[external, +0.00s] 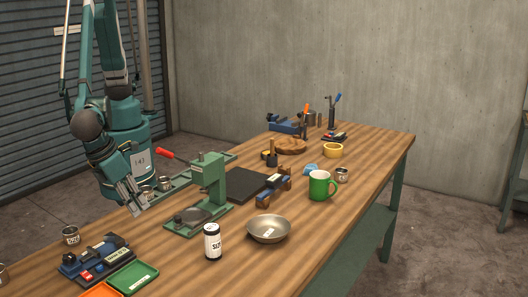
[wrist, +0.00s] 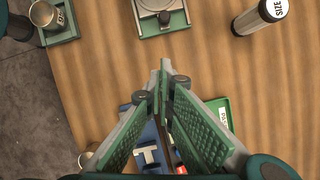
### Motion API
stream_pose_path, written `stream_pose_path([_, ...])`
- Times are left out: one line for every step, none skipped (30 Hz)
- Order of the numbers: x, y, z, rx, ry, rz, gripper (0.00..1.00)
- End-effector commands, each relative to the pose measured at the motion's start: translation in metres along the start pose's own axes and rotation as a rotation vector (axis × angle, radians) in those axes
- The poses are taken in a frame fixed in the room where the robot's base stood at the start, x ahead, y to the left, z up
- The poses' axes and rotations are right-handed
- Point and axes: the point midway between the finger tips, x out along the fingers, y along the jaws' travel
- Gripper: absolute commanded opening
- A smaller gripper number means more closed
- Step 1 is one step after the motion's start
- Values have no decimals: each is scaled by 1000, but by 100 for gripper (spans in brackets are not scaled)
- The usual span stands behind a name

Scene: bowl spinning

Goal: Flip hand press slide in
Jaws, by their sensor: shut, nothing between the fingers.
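The green hand press (external: 209,175) stands upright on the wooden table, with a red-tipped handle (external: 166,154) reaching up to the left. A grey round plate (external: 192,216) sits low on its base. Part of the press base (wrist: 160,18) shows at the top of the wrist view. My gripper (external: 137,208) is left of the press, low over the table and apart from it. In the wrist view my gripper (wrist: 166,78) has its green padded fingers meeting at the tips, with nothing between them.
Metal cups (external: 163,184) stand on a green tray behind my gripper. A blue tool holder (external: 95,260) and orange and green trays (external: 133,278) lie in front.

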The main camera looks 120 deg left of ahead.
Motion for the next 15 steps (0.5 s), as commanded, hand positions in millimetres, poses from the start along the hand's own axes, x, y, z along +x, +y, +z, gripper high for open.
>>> stream_pose_path([2,0,0,0,0,0,0])
stream_pose_path([3,0,0,0,0,0,0])
stream_pose_path([5,0,0,0,0,0,0])
stream_pose_path([6,0,0,0,0,0,0])
stream_pose_path([8,0,0,0,0,0,0])
stream_pose_path([11,-1,0,0,0,0,0])
stream_pose_path([14,-1,0,0,0,0,0])
stream_pose_path([17,-1,0,0,0,0,0])
stream_pose_path([21,0,0,0,0,0,0])
stream_pose_path([25,0,0,0,0,0,0])
stream_pose_path([28,0,0,0,0,0,0])
stream_pose_path([33,0,0,0,0,0,0])
stream_pose_path([37,0,0,0,0,0,0])
stream_pose_path([41,0,0,0,0,0,0])
stream_pose_path([47,0,0,0,0,0,0])
